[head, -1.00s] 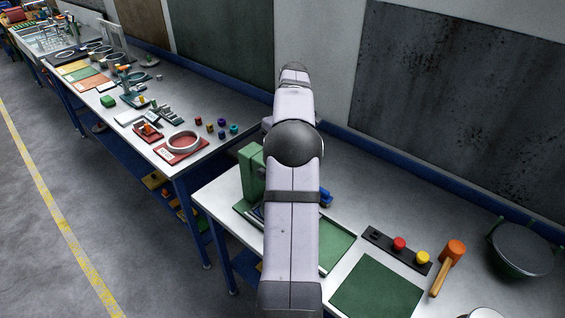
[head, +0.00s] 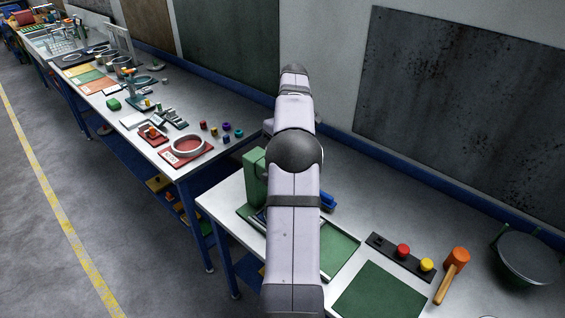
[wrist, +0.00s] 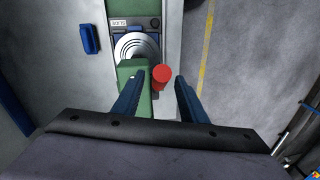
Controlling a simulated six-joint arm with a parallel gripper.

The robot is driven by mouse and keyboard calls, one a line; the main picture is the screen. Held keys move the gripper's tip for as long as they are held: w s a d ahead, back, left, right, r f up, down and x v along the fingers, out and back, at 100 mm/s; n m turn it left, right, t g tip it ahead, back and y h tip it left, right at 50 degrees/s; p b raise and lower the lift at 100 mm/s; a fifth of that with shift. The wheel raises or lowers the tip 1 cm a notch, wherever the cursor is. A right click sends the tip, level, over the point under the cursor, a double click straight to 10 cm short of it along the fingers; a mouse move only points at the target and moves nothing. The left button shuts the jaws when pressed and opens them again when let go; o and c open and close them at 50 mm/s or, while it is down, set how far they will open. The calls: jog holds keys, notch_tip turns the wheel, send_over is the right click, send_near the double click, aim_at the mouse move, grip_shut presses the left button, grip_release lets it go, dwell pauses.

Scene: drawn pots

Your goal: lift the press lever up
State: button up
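The press has a green body (head: 254,178), seen in the head view partly hidden behind my arm. In the wrist view its green top (wrist: 134,88) and a round ringed grey plate (wrist: 136,46) show. A red knob (wrist: 161,77), seemingly the end of the press lever, is beside the green top; the lever's rod is not clear. My gripper (wrist: 160,84) is open, its two blue fingers apart, with the red knob between the tips in the picture. I see no clear contact. My gripper is hidden in the head view.
A small blue object (wrist: 90,39) lies on the table beside the press. A black strip with red and yellow buttons (head: 401,256), an orange mallet (head: 456,262) and a dark round pan (head: 530,258) are at the right. Another crowded bench (head: 180,172) stands at the left.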

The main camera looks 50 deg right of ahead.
jog(key=shift+s+d+r, duration=0.1)
jog(key=shift+d+r, duration=0.1)
jog(key=shift+r, duration=1.45)
jog(key=shift+d+r, duration=0.2)
jog(key=shift+r, duration=1.75)
